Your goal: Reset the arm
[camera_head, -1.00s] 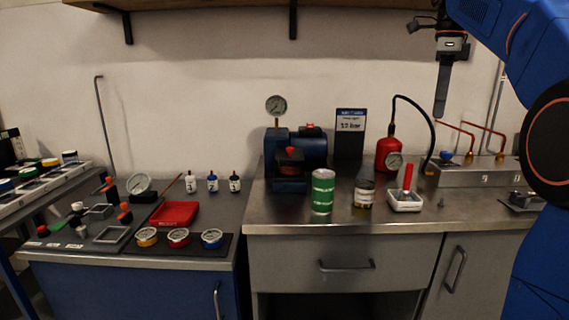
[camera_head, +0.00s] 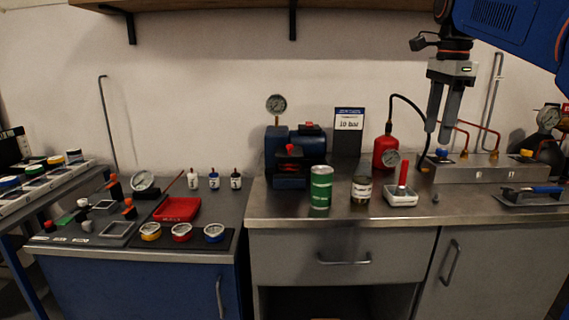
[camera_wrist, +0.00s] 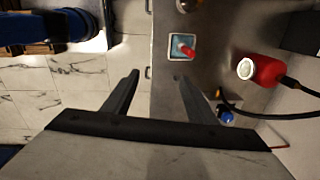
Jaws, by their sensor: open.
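My gripper (camera_head: 440,135) is at the upper right in the head view, pointing down with its two fingers apart and nothing between them. It hangs in the air above the right part of the steel bench (camera_head: 340,209). In the wrist view, my gripper (camera_wrist: 159,75) shows two dark fingers spread wide. A white tray with a red-handled tool (camera_wrist: 182,47) lies below, just beyond the fingers. The same white tray (camera_head: 402,200) stands on the bench in the head view.
A metal manifold with copper pipes (camera_head: 470,172) is near my gripper. The left bench holds several gauges and a red tray (camera_head: 177,209).

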